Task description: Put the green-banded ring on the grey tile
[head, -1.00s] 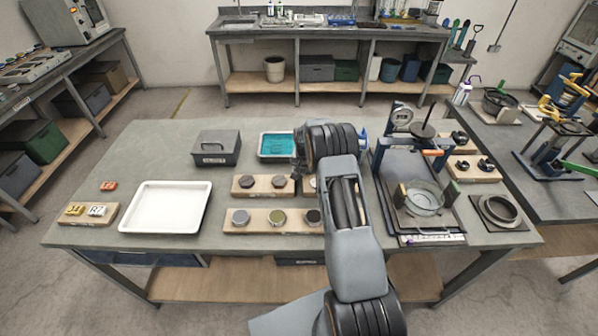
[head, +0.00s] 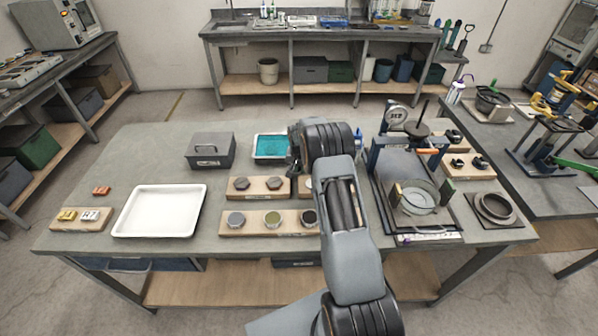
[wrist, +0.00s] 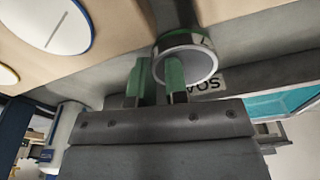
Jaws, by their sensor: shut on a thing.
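In the wrist view my gripper (wrist: 160,68) has green finger pads and is shut on a round piece (wrist: 187,64) with a dark grey face and a shiny metal rim. In the head view my own arm hides the gripper and this piece. In the head view a dark grey ring (head: 496,205) lies on a dark square plate (head: 516,221) at the table's right end. I cannot tell whether this plate is the grey tile.
A wooden block (head: 254,230) holds several round pieces; another (head: 258,195) stands behind it. A white tray (head: 157,233), a grey box (head: 211,150) and a teal-filled tray (head: 271,146) stand to the left. A press-like stand (head: 391,229) with a glass bowl (head: 417,203) stands right of my arm.

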